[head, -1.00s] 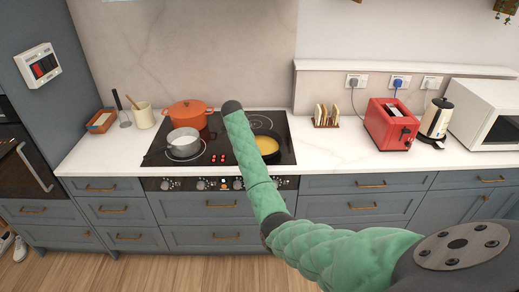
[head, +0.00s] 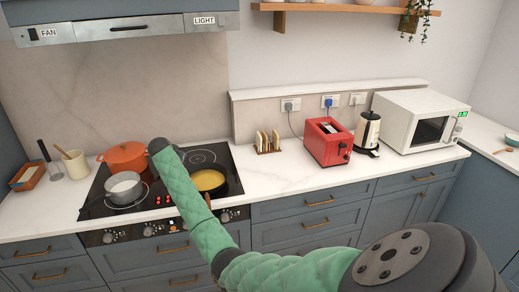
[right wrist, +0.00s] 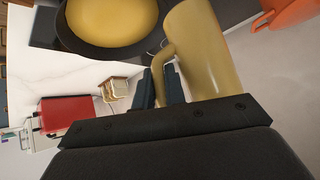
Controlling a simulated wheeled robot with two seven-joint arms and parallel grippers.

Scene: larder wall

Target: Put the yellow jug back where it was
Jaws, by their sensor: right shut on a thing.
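The yellow jug (right wrist: 203,50) is in the right wrist view, close in front of my right gripper (right wrist: 166,85). The two dark fingers are shut on its curved handle. In the head view my right arm reaches over the hob (head: 135,199), and its end hides the gripper and the jug. My left gripper is in neither view.
A pan with yellow contents (head: 208,181), a grey pot (head: 123,189) and an orange pot (head: 125,158) stand on the hob. To the right are a toast rack (head: 267,143), red toaster (head: 329,142), kettle (head: 368,130) and microwave (head: 418,120). Counter in front of the rack is clear.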

